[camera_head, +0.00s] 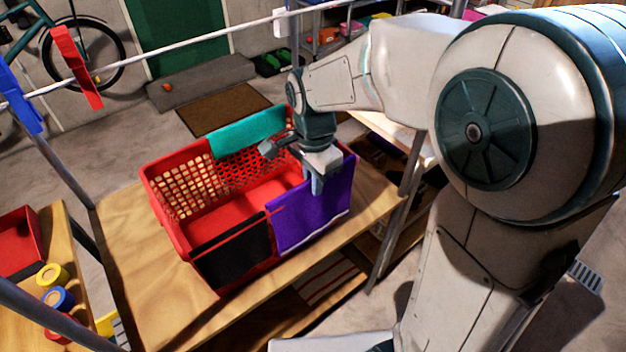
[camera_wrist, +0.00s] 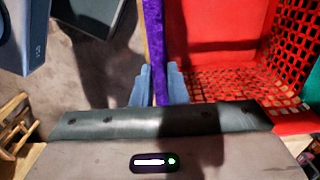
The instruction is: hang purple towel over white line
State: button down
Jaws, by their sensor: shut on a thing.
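The purple towel (camera_head: 312,211) hangs over the right part of the near rim of a red basket (camera_head: 182,235), with a pale stripe near its lower edge. My gripper (camera_head: 316,186) is at the towel's top edge on that rim. In the wrist view my gripper (camera_wrist: 158,88) has a finger on each side of the purple towel (camera_wrist: 154,40), shut on it. The white line (camera_head: 180,45) runs across the upper part of the head view, above and beyond the basket. Whether the rim is also between the fingers cannot be told.
A black cloth (camera_head: 232,255) and a teal cloth (camera_head: 248,131) hang on the basket's rim. The basket stands on a wooden table (camera_head: 140,270). Red (camera_head: 76,66) and blue (camera_head: 18,95) items hang on the line at left. A grey post (camera_head: 398,205) stands right of the basket.

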jog(key=shift+r+p, duration=2.75)
jog(key=shift+r, duration=1.1)
jog(key=shift+f, duration=0.1)
